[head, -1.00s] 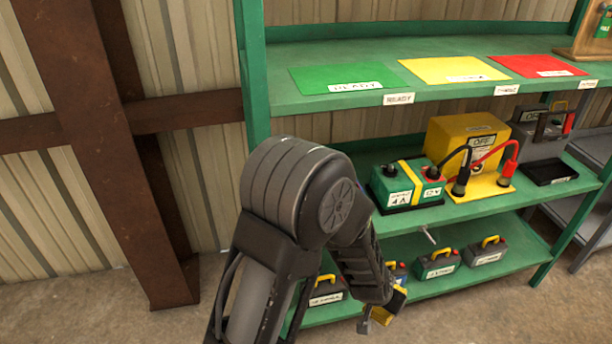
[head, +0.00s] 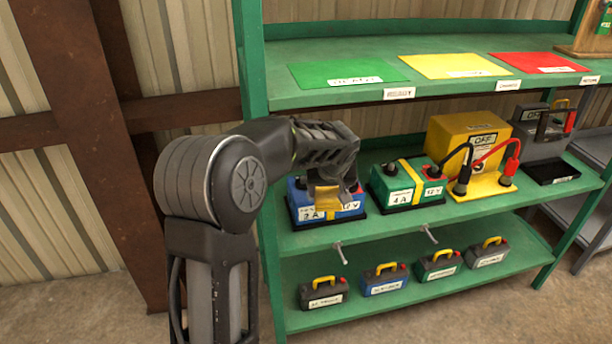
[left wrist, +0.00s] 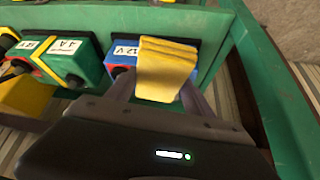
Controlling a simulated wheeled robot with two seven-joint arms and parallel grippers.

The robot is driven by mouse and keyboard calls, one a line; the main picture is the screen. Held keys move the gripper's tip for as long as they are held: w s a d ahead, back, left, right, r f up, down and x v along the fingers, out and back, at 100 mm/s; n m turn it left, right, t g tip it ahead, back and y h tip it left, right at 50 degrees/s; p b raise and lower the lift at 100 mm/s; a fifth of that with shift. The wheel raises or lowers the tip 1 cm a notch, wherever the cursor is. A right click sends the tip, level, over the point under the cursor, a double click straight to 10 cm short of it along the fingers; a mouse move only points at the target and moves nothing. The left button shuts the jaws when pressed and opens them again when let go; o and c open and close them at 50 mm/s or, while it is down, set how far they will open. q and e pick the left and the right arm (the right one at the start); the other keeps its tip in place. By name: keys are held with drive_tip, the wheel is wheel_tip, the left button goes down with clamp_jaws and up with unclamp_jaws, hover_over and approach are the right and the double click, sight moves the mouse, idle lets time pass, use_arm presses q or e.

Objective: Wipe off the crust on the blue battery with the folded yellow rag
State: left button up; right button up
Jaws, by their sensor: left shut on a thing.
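The blue battery (head: 349,209) sits in a black tray on the middle shelf, at its left end, with labels on its front. My left gripper (head: 328,194) is in front of and over it and hides much of its top. The gripper is shut on the folded yellow rag (head: 327,203), which also shows in the left wrist view (left wrist: 165,70). There the rag covers most of the blue battery (left wrist: 124,52). I cannot tell whether the rag touches the battery. No crust can be made out. My right gripper is not in view.
A green battery (head: 409,190) stands just right of the blue one. Beyond it are a yellow charger (head: 452,139) with black and red leads and a black tray (head: 551,171). The upper shelf (head: 430,92) is above; several small batteries stand below.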

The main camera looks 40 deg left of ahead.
use_arm(q)
drive_tip(key=s+a+r+n, duration=0.1)
drive_tip(key=a+r+n, duration=0.1)
drive_tip(key=a, duration=0.3)
drive_tip(key=shift+s+a+r+g+y, duration=0.3)
drive_tip(key=shift+a+r+g+y, duration=0.1)
drive_tip(key=shift+r, duration=0.35)
drive_tip(key=shift+f, duration=0.1)
